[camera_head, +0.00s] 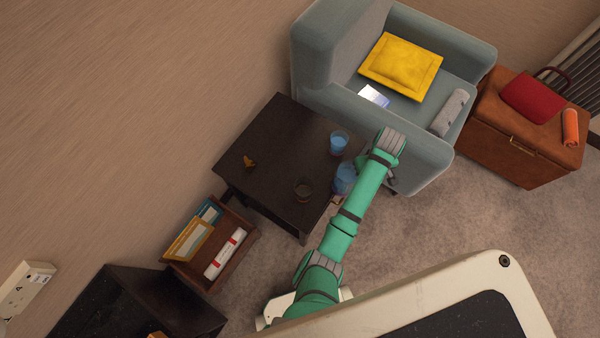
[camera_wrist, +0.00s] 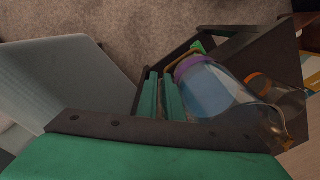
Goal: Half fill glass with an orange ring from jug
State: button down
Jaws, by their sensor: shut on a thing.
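The jug (camera_head: 345,178) is a clear vessel with blue liquid, beside my arm at the table's right edge. In the wrist view the jug (camera_wrist: 207,92) shows a purple band at its base and a tan handle (camera_wrist: 182,59). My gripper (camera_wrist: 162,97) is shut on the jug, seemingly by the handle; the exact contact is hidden. The glass with an orange ring (camera_wrist: 275,92) stands just beyond the jug, partly covered by it, and looks empty. In the head view a clear glass (camera_head: 303,189), likely the same one, stands left of the jug, near the table's front edge.
Another vessel with blue liquid (camera_head: 339,142) stands on the dark table (camera_head: 262,140), behind the jug. A small orange-brown object (camera_head: 249,162) lies at the table's left. A grey-blue armchair (camera_head: 325,55) borders the table's back and right. An open drawer (camera_head: 240,252) is in front.

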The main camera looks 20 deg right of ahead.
jog(key=shift+w, duration=0.45)
jog(key=shift+a+r, duration=0.1)
jog(key=shift+r, duration=0.05)
jog(key=a+r+g+h, duration=0.1)
jog(key=a+r+h, duration=0.3)
jog(key=h, duration=0.5)
notch_tip(320, 180, up, 2)
jog(key=shift+w+a+r, duration=0.1)
jog(key=shift+w+a, duration=0.1)
jog(key=shift+a, duration=0.05)
dwell(0.5)
jog(key=shift+w+a+r+h, duration=0.1)
jog(key=shift+a+r+h, duration=0.2)
jog(key=shift+r+h, duration=0.45)
jog(key=shift+a+r+h, duration=0.25)
jog(key=shift+r+h, duration=0.5)
dwell(1.3)
jog(key=shift+a+r+h+p, duration=0.2)
jog(key=shift+r+h+p, duration=0.1)
jog(key=shift+r+h, duration=0.15)
dwell(2.4)
